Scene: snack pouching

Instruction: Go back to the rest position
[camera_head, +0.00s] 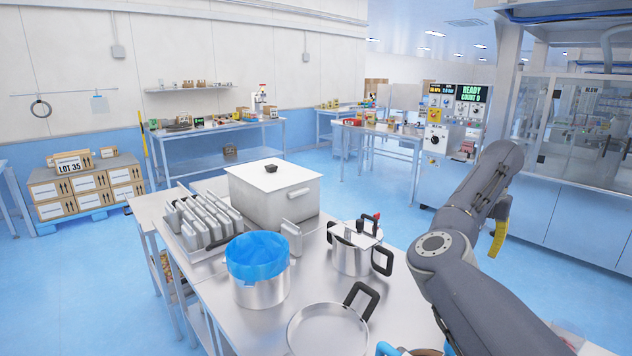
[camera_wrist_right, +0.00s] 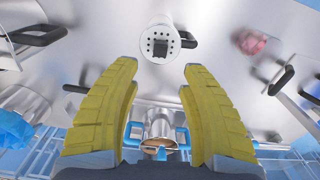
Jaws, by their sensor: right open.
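My right arm comes in from the lower right in the head view and rises over the right side of the steel table (camera_head: 225,285). Its right gripper (camera_head: 499,238) is seen edge-on there, with one yellow finger hanging down past the table's right side. In the right wrist view the two yellow fingers of the right gripper (camera_wrist_right: 160,70) stand wide apart with nothing between them. The fingers are clear of the things seen beyond them. My left gripper is not in view.
On the table stand a large lidded white box (camera_head: 275,200), a rack of grey pouches (camera_head: 205,222), a blue-lined pot (camera_head: 262,290), a lidded steel pot (camera_head: 352,258) and a pan (camera_head: 325,332). A machine cabinet (camera_head: 442,165) stands behind the arm. Blue floor lies between.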

